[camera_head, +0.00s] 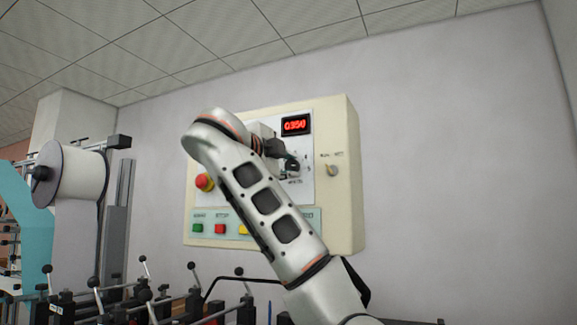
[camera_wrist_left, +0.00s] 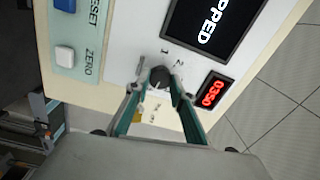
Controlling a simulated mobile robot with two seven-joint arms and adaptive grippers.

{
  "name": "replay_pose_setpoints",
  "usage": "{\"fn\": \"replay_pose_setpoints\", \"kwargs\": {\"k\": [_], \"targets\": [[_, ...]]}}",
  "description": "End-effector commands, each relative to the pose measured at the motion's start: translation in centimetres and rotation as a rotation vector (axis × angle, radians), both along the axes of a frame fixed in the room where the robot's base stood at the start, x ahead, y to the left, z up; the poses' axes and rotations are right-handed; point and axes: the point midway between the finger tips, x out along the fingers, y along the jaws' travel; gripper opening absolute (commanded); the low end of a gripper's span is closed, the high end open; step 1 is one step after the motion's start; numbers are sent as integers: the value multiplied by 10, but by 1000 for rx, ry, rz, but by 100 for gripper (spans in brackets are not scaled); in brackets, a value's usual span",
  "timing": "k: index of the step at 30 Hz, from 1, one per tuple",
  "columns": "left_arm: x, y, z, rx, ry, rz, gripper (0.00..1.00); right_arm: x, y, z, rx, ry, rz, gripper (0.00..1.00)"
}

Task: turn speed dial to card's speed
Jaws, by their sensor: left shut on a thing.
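The cream control box (camera_head: 347,215) hangs on the wall with a red display (camera_head: 296,125) reading 0350. The display also shows in the left wrist view (camera_wrist_left: 215,90). The black round dial (camera_wrist_left: 159,76) sits on the white panel beside the display, with small marks around it. My left gripper (camera_wrist_left: 155,88) has its fingers on either side of the dial and is shut on it. In the head view the left gripper (camera_head: 283,158) is at the panel below the display, partly hidden by my arm. No speed card is visible. My right gripper is out of view.
A red emergency button (camera_head: 204,181), green (camera_head: 197,228) and red (camera_head: 220,228) push buttons, and a small selector (camera_head: 332,170) are on the box. A dark screen (camera_wrist_left: 208,28) shows "PPED". A white spool (camera_head: 80,175) and machine levers stand left and below.

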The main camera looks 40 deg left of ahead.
Motion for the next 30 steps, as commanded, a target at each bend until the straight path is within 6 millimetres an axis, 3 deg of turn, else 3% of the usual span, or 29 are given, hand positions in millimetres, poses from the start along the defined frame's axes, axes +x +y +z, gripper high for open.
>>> {"fn": "replay_pose_setpoints", "kwargs": {"k": [19,20,21,30], "targets": [[1,0,-1,45,16,-1,1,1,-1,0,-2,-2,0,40],[1,0,-1,45,16,-1,31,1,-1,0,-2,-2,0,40],[1,0,-1,45,16,-1,40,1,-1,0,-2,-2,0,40],[0,0,0,46,15,0,40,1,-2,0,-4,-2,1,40]]}}
